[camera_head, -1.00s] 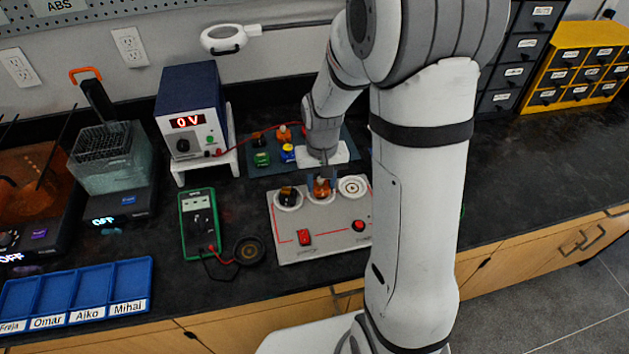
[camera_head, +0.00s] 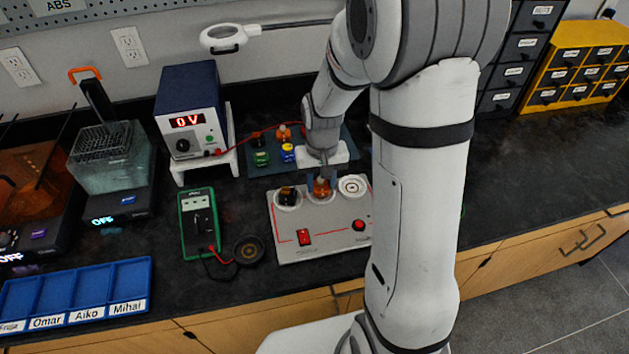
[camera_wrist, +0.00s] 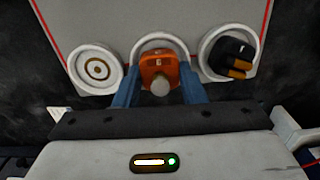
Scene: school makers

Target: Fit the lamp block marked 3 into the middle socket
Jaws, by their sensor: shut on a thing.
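The orange lamp block (camera_wrist: 159,72) with a pale round knob sits between the two blue fingers of my gripper (camera_wrist: 158,88). Its mark is too small to read. It is at the middle socket (camera_wrist: 158,38), whose white ring shows behind it; I cannot tell whether it is fully seated. In the head view the orange block (camera_head: 321,187) stands upright at the middle of the grey panel (camera_head: 330,222), below my gripper (camera_head: 321,176). One outer socket (camera_head: 353,185) is empty. The other outer socket holds a black block (camera_head: 288,195) with orange parts.
A blue-grey mat (camera_head: 262,170) behind the panel carries green, blue and orange blocks. A multimeter (camera_head: 199,222) and a dark round part (camera_head: 249,250) lie left of the panel. A power supply (camera_head: 190,110) reads 0 V. The counter right of my arm is mostly clear.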

